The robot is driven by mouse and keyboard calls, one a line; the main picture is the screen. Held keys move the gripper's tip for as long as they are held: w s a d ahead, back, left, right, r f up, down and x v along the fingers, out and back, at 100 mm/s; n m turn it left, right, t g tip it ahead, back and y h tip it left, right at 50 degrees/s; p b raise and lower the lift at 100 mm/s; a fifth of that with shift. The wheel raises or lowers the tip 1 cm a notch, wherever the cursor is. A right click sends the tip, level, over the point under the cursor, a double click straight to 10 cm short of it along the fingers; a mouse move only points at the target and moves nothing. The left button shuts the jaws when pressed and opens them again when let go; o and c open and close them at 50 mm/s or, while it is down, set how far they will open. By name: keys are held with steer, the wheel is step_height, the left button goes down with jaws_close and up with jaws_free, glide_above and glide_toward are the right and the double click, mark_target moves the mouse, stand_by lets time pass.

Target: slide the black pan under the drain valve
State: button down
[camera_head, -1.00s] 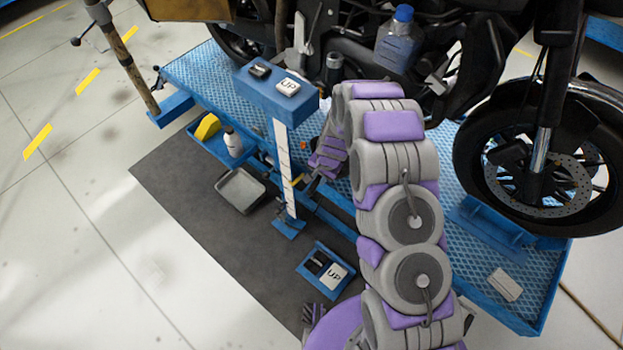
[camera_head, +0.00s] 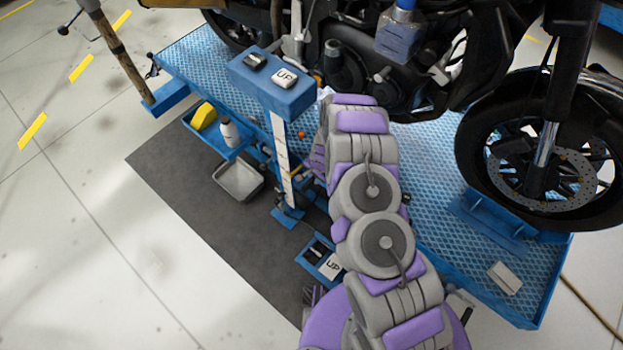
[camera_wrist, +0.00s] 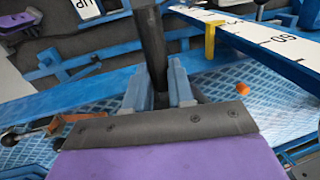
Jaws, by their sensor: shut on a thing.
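My gripper (camera_wrist: 158,88) shows in the wrist view, its two blue-grey fingers shut on a black bar (camera_wrist: 151,45) that runs up out of the picture. I cannot tell whether this bar belongs to the black pan; no pan body shows clearly. In the head view my gripper is hidden behind my arm, near the blue lift platform. I cannot make out the drain valve for sure; the motorcycle engine (camera_head: 375,80) stands above the platform, partly behind my arm.
The blue platform (camera_head: 440,235) carries the motorcycle. A blue post (camera_head: 270,85) with a white scale stands left of my arm. A grey tray (camera_head: 238,182) lies on the dark mat (camera_head: 180,180). A blue pedal box (camera_head: 318,260) is near my base. An orange bit (camera_wrist: 243,88) lies on the platform.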

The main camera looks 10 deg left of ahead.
steer(key=shift+w+d+f, duration=0.25)
steer(key=shift+w, duration=0.25)
steer(key=shift+w+d+f, duration=0.2)
steer(key=shift+w+d, duration=0.05)
steer(key=shift+w, duration=0.2)
steer(key=shift+w+d+f+b, duration=0.15)
steer(key=shift+w+d, duration=0.4)
steer(key=shift+w, duration=0.1)
steer(key=shift+w+d+f+b, duration=0.15)
steer(key=shift+w+d, duration=0.35)
steer(key=shift+w, duration=0.1)
steer(key=shift+w+d+f+b, duration=0.15)
steer(key=shift+w+d+f, duration=0.15)
steer(key=shift+w, duration=0.3)
steer(key=shift+w+d+f+b, duration=0.2)
steer(key=shift+w+d, duration=0.15)
steer(key=shift+w, duration=0.2)
steer(key=shift+w+d+f+b, duration=0.15)
steer(key=shift+w+d, duration=0.3)
steer(key=shift+w, duration=0.25)
steer(key=shift+w+d+f+b, duration=0.15)
steer(key=shift+w+d, duration=0.3)
steer(key=shift+w, duration=0.25)
steer(key=shift+f+b, duration=0.45)
steer(key=shift+f, duration=0.4)
steer(key=c, duration=0.9)
jaws_free()
steer(key=shift+r, duration=0.1)
